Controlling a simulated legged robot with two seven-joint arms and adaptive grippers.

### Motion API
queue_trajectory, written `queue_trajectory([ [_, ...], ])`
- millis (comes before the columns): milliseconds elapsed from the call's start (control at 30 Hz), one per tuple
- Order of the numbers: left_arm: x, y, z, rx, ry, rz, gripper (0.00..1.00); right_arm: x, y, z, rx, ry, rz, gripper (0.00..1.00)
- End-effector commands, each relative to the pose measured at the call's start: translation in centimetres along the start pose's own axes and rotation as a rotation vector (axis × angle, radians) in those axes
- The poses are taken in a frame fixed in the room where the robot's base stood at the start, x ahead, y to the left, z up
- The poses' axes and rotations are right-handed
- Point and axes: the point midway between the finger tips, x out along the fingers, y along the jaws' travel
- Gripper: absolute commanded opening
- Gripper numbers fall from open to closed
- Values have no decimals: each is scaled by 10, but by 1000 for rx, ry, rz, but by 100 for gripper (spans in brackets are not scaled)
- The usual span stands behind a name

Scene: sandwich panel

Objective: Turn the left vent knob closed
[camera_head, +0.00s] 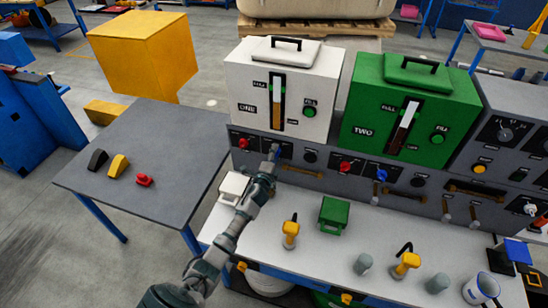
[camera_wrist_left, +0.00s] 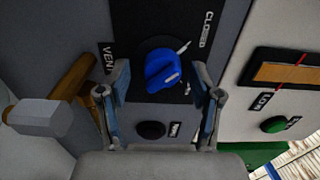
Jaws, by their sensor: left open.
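The left vent knob (camera_wrist_left: 160,66) is blue and sits on a dark plate between my left gripper's fingers in the left wrist view. The word CLOSED stands at upper right of the knob, beside a white tick, and VENT at its left. A short white mark on the knob faces lower right. My left gripper (camera_wrist_left: 162,92) is open, with one finger on each side of the knob; contact cannot be told. In the head view my left gripper (camera_head: 270,160) is at the panel below the white box, largely covering the knob. My right gripper is not in view.
The white box (camera_head: 240,75) and green box (camera_head: 370,105) stand on the grey panel. A red knob (camera_head: 243,143) is left of the vent knob. A wooden handle (camera_wrist_left: 76,77) and black button (camera_wrist_left: 151,130) are near my fingers. Yellow tools and a small green box (camera_head: 334,213) stand on the white bench.

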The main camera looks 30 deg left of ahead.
Motion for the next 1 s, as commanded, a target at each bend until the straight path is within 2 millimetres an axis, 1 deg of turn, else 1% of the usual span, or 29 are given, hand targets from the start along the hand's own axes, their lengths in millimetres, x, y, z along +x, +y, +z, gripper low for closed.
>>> queue_trajectory([
  [67, -5, 1, 0, 1, 0, 1, 65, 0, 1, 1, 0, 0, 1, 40],
  [167, -19, 2, 0, 2, 1, 2, 65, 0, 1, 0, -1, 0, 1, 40],
  [400, -73, 4, 0, 1, 1, 5, 65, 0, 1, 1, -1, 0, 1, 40],
  [500, -92, 3, 0, 0, 1, 4, 65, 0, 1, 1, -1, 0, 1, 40],
  [600, -105, 4, 0, -1, 0, 5, 65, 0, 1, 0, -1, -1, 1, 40],
  [733, -114, 4, 0, -1, 0, 5, 65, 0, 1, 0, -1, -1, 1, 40],
  [1000, -116, 3, 0, -1, 0, 4, 65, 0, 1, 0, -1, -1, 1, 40],
])
